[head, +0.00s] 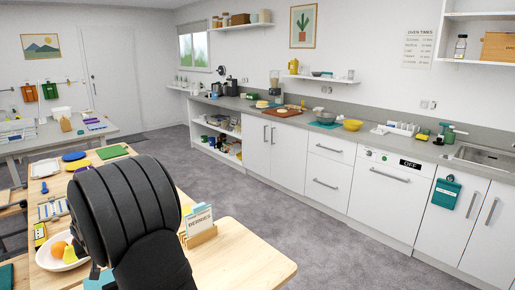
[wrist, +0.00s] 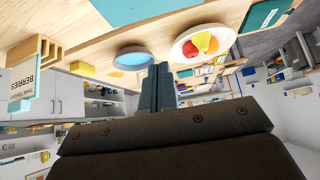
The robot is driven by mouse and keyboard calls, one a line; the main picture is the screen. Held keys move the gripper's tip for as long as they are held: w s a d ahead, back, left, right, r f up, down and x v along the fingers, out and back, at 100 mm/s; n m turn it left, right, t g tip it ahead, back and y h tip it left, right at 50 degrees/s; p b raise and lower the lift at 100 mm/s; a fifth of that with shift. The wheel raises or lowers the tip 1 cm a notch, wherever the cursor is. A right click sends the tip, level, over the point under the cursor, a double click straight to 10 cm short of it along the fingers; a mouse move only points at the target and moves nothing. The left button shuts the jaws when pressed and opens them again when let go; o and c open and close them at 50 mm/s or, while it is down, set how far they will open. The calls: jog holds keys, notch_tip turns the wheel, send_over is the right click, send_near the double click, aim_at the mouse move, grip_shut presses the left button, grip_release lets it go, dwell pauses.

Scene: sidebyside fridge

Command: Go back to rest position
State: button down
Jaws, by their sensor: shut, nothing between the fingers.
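My gripper (wrist: 157,88) shows in the wrist view with its two dark fingers together and nothing between them. In the head view my dark arm fills the lower left and hides part of the wooden table (head: 245,262); the gripper's fingertips cannot be made out there. In the wrist view the picture is turned over, and the fingers point toward a round blue-and-white dish (wrist: 133,60) and a white plate of fruit (wrist: 181,54), apart from both as far as I can tell.
A card holder marked BERRIES (head: 200,225) stands on the table right of my arm. The fruit plate (head: 52,262) is left of it. A green board (head: 112,152) lies at the table's far end. Clear grey floor (head: 270,195) separates the table from the white counter (head: 325,172).

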jog(key=shift+g+h, duration=0.5)
jog(key=shift+g, duration=0.2)
jog(key=w+a, duration=0.2)
jog(key=w, duration=0.1)
jog(key=w+a, duration=0.1)
jog(key=shift+w+a+r, duration=0.2)
jog(key=shift+a+r, duration=0.15)
jog(key=shift+r, duration=0.05)
